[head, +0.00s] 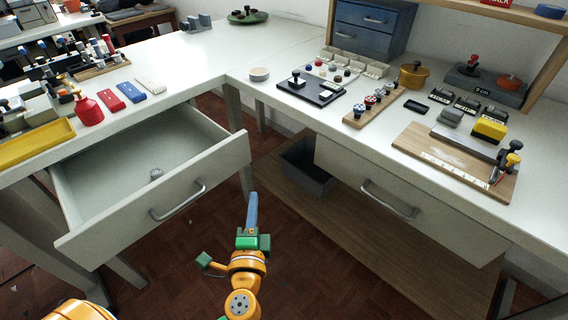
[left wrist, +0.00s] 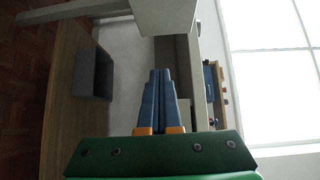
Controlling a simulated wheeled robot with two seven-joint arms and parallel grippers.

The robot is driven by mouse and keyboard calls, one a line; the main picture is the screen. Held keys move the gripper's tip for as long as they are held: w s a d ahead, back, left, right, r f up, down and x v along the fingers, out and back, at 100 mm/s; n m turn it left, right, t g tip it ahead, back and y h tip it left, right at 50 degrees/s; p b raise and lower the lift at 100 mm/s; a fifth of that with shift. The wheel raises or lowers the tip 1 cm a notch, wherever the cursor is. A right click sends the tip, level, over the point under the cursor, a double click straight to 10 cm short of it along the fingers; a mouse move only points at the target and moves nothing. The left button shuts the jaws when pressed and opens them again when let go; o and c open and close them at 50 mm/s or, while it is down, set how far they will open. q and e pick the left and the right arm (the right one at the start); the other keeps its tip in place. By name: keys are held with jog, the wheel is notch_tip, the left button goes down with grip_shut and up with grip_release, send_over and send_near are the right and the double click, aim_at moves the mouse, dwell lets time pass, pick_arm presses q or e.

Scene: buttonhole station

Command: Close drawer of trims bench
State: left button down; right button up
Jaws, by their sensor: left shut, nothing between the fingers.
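The open drawer (head: 110,178) is pulled out from the white bench on the left in the head view. Its front panel (head: 225,163) carries a grey bar handle (head: 178,201), and a small round grey item (head: 156,174) lies inside. A second drawer (head: 335,167) with a grey handle (head: 390,200) sits under the right bench, apparently closed. My left gripper (head: 252,200) is shut and empty, in front of and to the right of the open drawer, apart from it. In the left wrist view its blue fingers (left wrist: 158,95) are together. My right gripper is not seen.
A dark bin (head: 308,168) stands on a low wooden shelf (head: 345,235) under the right bench. The floor between benches is clear.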

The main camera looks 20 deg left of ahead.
aim_at(243, 151)
pick_arm(q)
jog(key=w+a, duration=0.2)
jog(key=w, duration=0.1)
jog(key=w+a+r+p, duration=0.1)
jog(key=w+a, duration=0.2)
jog(key=w+a+p, duration=0.1)
jog(key=w+a, duration=0.1)
jog(key=w, duration=0.1)
jog(key=shift+w+a+r, duration=0.15)
jog(key=shift+w, duration=0.1)
jog(key=shift+w+a, duration=0.2)
jog(key=shift+a, duration=0.2)
